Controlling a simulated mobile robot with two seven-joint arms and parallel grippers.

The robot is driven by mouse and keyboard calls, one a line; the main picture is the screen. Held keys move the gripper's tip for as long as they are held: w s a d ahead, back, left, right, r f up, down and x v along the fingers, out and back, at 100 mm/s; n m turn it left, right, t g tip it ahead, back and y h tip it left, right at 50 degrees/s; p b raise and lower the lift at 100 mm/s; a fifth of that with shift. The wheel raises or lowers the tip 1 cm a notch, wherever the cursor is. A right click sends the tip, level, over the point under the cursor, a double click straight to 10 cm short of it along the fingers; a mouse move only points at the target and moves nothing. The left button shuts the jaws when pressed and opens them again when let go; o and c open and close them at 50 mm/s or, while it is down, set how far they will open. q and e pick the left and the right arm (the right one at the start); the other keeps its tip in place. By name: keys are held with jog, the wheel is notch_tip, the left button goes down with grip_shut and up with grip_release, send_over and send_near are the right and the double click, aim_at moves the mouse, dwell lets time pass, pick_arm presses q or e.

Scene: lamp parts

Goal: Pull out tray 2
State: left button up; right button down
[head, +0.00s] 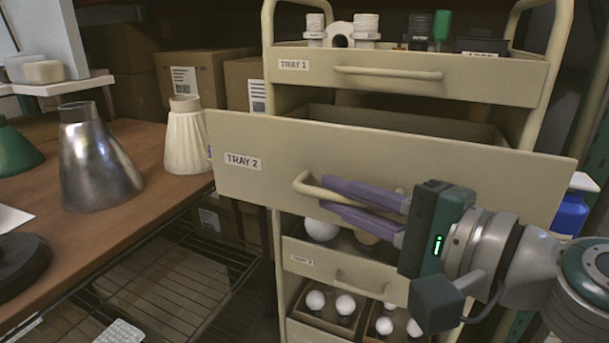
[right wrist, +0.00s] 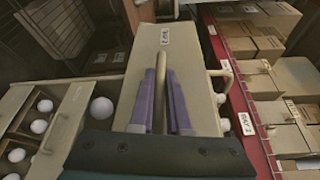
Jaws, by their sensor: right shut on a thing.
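Tray 2 (head: 391,176) is a beige drawer with a "TRAY 2" label and a bar handle (head: 309,188). In the head view it stands out from the beige cart, with its front nearer than tray 1's (head: 415,88). My right gripper (head: 325,190) has purple fingers shut on the handle near its left end. The right wrist view shows the handle bar (right wrist: 161,75) between the two fingers (right wrist: 161,85). The gripper and arm hide the handle's right part. My left gripper is not in view.
Below, a tray of white bulbs (head: 317,301) sits in the cart. At left, a wooden table (head: 135,205) holds a metal shade (head: 92,160) and a cream shade (head: 187,137), close to tray 2's left edge. A blue bottle (head: 571,212) stands at right.

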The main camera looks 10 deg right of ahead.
jog(key=shift+s+a, duration=0.2)
jog(key=shift+s, duration=0.1)
jog(key=c, duration=0.9)
grip_release()
jog(key=b+v, duration=0.1)
jog(key=v, duration=0.9)
